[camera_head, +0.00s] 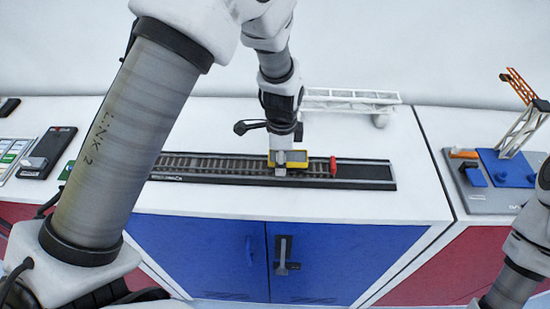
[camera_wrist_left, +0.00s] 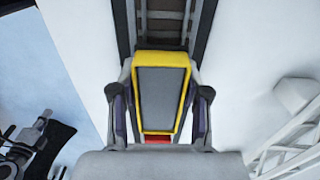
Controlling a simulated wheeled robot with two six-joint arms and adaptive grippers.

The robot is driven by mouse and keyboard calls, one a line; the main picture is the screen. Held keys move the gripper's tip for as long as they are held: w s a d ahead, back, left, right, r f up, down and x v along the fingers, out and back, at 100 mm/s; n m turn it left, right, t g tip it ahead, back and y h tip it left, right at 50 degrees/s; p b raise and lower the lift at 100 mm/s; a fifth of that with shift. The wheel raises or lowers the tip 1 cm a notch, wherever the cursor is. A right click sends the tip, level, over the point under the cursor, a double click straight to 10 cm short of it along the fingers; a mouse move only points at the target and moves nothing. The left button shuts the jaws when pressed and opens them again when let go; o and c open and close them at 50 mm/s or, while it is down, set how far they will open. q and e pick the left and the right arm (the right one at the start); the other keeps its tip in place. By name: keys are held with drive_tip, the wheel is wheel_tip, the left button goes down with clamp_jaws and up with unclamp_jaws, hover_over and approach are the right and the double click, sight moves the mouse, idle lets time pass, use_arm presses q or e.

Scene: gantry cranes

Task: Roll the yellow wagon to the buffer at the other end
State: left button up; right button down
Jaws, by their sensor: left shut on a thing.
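The yellow wagon (camera_head: 300,158) with a dark grey top stands on the track (camera_head: 215,167), near its right end. A red buffer (camera_head: 333,166) stands on the track just right of the wagon, with a small gap. My left gripper (camera_head: 283,162) points down over the wagon and is shut on it. In the left wrist view, the wagon (camera_wrist_left: 161,88) sits between the two fingers (camera_wrist_left: 160,110), and the red buffer (camera_wrist_left: 157,139) shows just below it. My left arm hides the track's left part. My right gripper is out of view.
A white gantry frame (camera_head: 350,101) lies behind the track. A blue and grey crane model (camera_head: 506,167) stands at the right. A dark box (camera_head: 47,152) and a small green thing (camera_head: 66,170) are at the left. The visible track left of the wagon is clear.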

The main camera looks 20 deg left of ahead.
sight(302, 156)
use_arm(q)
drive_tip(key=shift+w+d+f, duration=0.1)
drive_tip(key=shift+w+d, duration=0.2)
drive_tip(key=shift+d, duration=0.5)
drive_tip(key=shift+w+d+f, duration=0.1)
drive_tip(key=shift+w+d, duration=0.15)
drive_tip(key=shift+d, duration=0.55)
drive_tip(key=shift+w+d, duration=0.3)
drive_tip(key=shift+d, duration=0.5)
drive_tip(key=o, duration=1.2)
drive_tip(key=shift+o, duration=0.5)
drive_tip(key=shift+w, duration=0.2)
drive_tip(key=shift+r, duration=0.1)
wheel_tip(302, 156, up, 20)
